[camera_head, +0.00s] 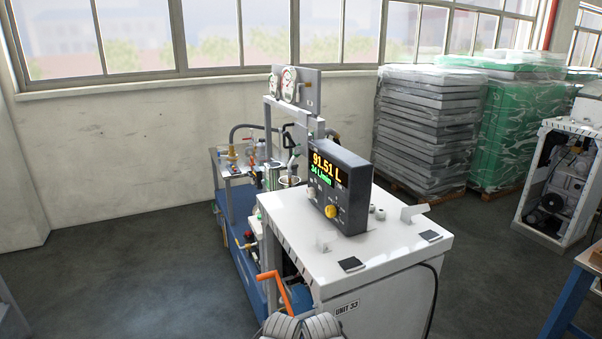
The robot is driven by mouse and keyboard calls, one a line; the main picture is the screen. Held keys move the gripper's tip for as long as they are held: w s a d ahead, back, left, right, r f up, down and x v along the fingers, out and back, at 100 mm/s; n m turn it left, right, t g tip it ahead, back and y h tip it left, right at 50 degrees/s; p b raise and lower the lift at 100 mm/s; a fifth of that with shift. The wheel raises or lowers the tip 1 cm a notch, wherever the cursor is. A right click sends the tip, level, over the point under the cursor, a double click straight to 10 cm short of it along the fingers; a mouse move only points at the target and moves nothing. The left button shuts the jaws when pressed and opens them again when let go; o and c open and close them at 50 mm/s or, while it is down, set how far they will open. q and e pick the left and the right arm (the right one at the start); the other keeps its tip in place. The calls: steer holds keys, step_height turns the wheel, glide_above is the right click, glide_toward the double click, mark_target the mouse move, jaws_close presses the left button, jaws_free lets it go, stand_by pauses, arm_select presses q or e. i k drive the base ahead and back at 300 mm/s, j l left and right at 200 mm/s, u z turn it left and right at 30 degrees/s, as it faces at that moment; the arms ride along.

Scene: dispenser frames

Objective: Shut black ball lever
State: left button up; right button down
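A dispenser unit with a white cabinet (385,285) stands in the middle of the view, with a black display box (345,190) on top reading 91.51 L. Left of it is a blue base (235,262) carrying pipes, hoses and small valves (252,153). I cannot make out a black ball lever for certain among these small parts. A dark handle-like part (289,140) shows by the upright frame, but its kind is unclear. An orange crank-like lever (275,285) sticks out at the cabinet's front left. Neither gripper can be made out.
Wrapped stacks (430,125) on pallets stand behind at the right. Another white machine (555,185) and a blue-legged table (572,300) are at the right edge. Floor at the left (120,270) is clear up to the wall.

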mark_target(286, 134)
steer(key=i+j+z, duration=0.2)
steer(key=j, duration=0.45)
steer(key=j+z, duration=0.2)
steer(key=j, duration=0.5)
steer(key=i+j+z, duration=0.2)
steer(key=j, duration=0.5)
steer(key=i+j+z, duration=0.1)
steer(key=j, duration=0.3)
steer(key=i+j+z, duration=0.15)
steer(key=j, duration=0.25)
steer(key=i+j+z, duration=0.1)
steer(key=j, duration=0.35)
steer(key=i+j+z, duration=0.15)
steer(key=j, duration=0.3)
steer(key=i+j+z, duration=0.25)
steer(key=i+j, duration=0.15)
steer(key=i+j+z, duration=0.2)
steer(key=i+j, duration=0.2)
steer(key=j, duration=0.2)
